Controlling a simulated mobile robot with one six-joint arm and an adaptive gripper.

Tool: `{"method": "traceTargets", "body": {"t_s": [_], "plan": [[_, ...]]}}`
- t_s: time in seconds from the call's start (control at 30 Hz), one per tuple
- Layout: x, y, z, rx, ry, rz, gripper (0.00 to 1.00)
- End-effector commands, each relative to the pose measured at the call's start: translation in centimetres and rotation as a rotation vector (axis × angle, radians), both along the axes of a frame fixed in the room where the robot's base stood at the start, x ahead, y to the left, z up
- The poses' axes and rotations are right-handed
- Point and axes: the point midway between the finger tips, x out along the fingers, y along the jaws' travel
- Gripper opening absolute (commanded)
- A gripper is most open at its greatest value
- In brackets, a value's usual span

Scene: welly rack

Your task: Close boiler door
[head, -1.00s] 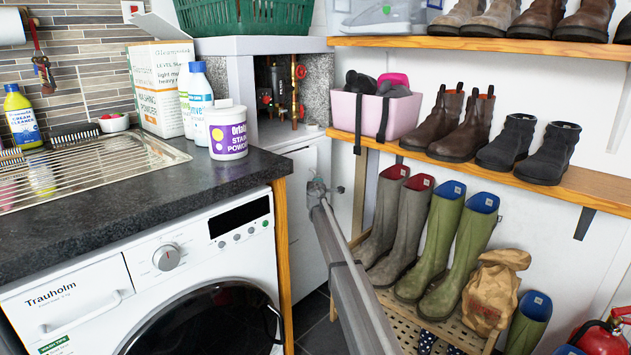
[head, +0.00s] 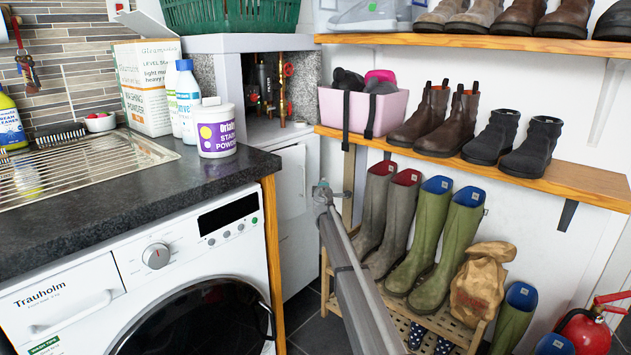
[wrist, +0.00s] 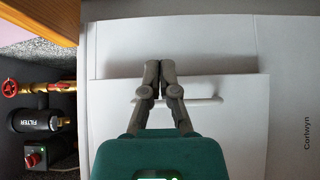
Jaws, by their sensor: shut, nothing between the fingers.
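The white boiler (head: 296,225) stands in the corner beyond the worktop, partly hidden by the worktop and my arm. Its front panel shows close in the wrist view as a pale door (wrist: 235,130) with a white bar handle (wrist: 205,101). A shadow lies along one edge of this door, so it seems to stand a little proud; I cannot tell how far open it is. My gripper (wrist: 160,68) is shut and empty, its fingertips in front of the door near that edge. Contact is unclear. In the head view my gripper (head: 322,188) is small, just right of the boiler.
Copper pipes with a red valve (head: 283,90) sit in the recess above the boiler; a black filter (wrist: 35,120) shows there. The boot rack (head: 405,310) and wellies stand close right of my arm. The washing machine (head: 160,265) and worktop (head: 130,190) are left.

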Motion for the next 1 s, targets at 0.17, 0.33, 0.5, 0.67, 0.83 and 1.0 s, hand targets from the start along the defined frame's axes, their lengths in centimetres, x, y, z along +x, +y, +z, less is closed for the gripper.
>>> {"method": "traceTargets", "body": {"t_s": [0.17,0.33,0.5,0.67,0.83,1.0], "plan": [[-2.6,-2.5,0.0,0.000,0.000,-0.001,0.00],[-4.6,-4.6,0.0,0.000,0.000,0.000,0.00],[-6.7,-6.8,0.0,0.000,0.000,-0.001,0.00],[-8.4,-8.6,0.0,0.000,0.000,0.000,0.00],[-9.5,-10.0,0.0,0.000,0.000,0.000,0.00],[-10.1,-10.6,0.0,0.000,0.000,0.001,0.00]]}}
